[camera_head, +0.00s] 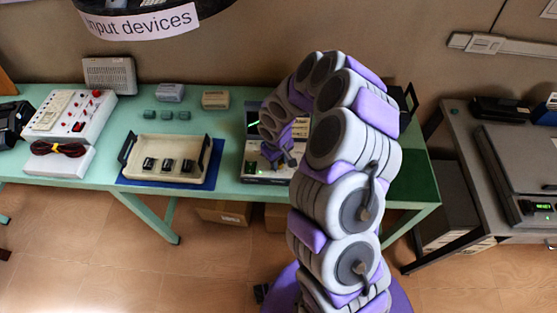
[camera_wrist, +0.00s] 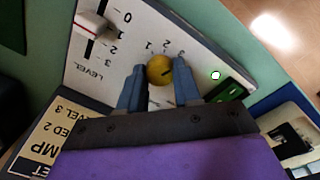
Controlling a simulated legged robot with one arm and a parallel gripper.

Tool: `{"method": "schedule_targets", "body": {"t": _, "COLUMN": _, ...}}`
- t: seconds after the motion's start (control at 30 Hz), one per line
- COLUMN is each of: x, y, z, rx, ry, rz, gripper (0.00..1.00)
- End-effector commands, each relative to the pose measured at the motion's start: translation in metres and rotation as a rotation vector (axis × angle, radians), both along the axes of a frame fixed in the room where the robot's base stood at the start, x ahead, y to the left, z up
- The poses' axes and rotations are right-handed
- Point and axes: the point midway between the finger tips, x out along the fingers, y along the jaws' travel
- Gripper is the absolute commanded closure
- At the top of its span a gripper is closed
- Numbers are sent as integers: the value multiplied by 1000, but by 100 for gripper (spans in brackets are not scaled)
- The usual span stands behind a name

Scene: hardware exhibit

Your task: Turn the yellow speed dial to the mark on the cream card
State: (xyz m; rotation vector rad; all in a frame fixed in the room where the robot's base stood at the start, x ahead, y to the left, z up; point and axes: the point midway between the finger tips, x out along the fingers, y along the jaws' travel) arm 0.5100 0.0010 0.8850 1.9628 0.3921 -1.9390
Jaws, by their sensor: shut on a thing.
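The yellow speed dial (camera_wrist: 159,69) is a small round knob on a white control panel (camera_wrist: 110,72) in the wrist view. My gripper (camera_wrist: 160,76) is shut on it, one grey finger on each side. A dark pointer line shows on the dial, toward the right of the picture; I cannot tell which number it meets. Small numbers are printed above the dial. The cream card (camera_wrist: 42,140) lies at lower left, partly cut off and upside down; "LEVEL 3" and "ED 2" are readable. In the head view my gripper (camera_head: 280,157) is over the panel and hides the dial.
On the green table (camera_head: 105,165), a cream tray (camera_head: 152,144) with several black items and a red-buttoned box (camera_head: 70,114) stand left.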

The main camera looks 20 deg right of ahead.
Motion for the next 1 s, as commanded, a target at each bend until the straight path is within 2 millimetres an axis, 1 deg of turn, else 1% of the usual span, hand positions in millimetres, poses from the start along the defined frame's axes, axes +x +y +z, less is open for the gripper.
{"method": "schedule_targets", "body": {"t": 0.17, "x": 0, "y": -1, "z": 1, "rx": -1, "ry": 0, "rz": 11, "gripper": 98}}
{"method": "schedule_targets", "body": {"t": 0.37, "x": 0, "y": -1, "z": 1, "rx": -1, "ry": 4, "rz": 80, "gripper": 98}}
{"method": "schedule_targets", "body": {"t": 1.0, "x": 0, "y": -2, "z": 3, "rx": 0, "ry": 5, "rz": 550, "gripper": 98}}
